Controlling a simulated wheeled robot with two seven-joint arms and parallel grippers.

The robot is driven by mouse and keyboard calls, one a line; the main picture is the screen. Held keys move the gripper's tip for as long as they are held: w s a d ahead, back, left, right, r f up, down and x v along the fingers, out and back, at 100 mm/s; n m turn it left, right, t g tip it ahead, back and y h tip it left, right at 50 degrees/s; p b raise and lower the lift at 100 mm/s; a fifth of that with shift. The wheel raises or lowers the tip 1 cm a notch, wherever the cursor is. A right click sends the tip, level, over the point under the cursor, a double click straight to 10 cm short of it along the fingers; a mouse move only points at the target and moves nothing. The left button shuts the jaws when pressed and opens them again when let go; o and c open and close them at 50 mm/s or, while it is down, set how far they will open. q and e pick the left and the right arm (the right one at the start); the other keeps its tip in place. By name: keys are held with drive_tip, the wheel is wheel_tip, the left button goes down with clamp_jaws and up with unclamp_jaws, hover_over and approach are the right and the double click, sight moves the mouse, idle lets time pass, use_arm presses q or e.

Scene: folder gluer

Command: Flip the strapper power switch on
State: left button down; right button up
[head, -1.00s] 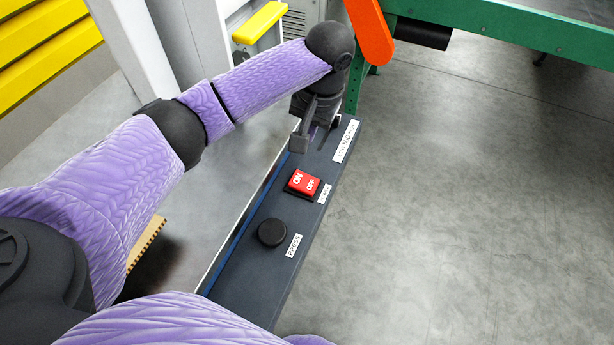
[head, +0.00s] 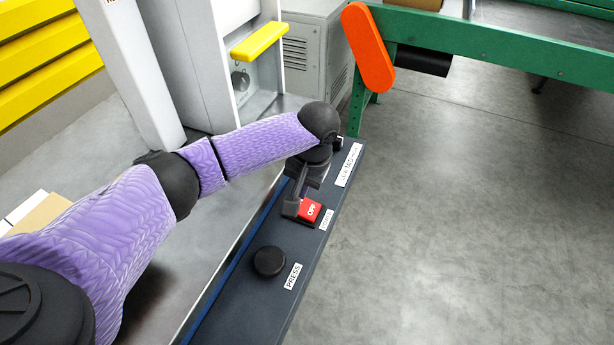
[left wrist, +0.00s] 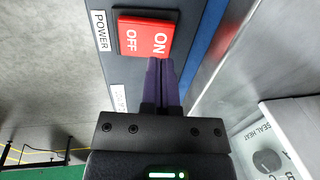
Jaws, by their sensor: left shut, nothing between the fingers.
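The red power switch (head: 311,210), a rocker marked ON and OFF, sits on the dark strapper panel (head: 245,298). In the head view my left gripper (head: 292,208) covers its ON side, so only OFF shows. My right gripper is not in view.
A round black PRESS button (head: 269,261) is on the same panel, nearer me. A green frame (head: 480,45) with an orange guard (head: 368,47) stands beyond the panel. The floor to the right is clear.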

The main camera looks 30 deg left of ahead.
sight(304, 208)
use_arm(q)
drive_tip(key=f, duration=0.1)
drive_tip(key=f+b, duration=0.1)
drive_tip(key=shift+a+f, duration=0.25)
drive_tip(key=shift+f, duration=0.35)
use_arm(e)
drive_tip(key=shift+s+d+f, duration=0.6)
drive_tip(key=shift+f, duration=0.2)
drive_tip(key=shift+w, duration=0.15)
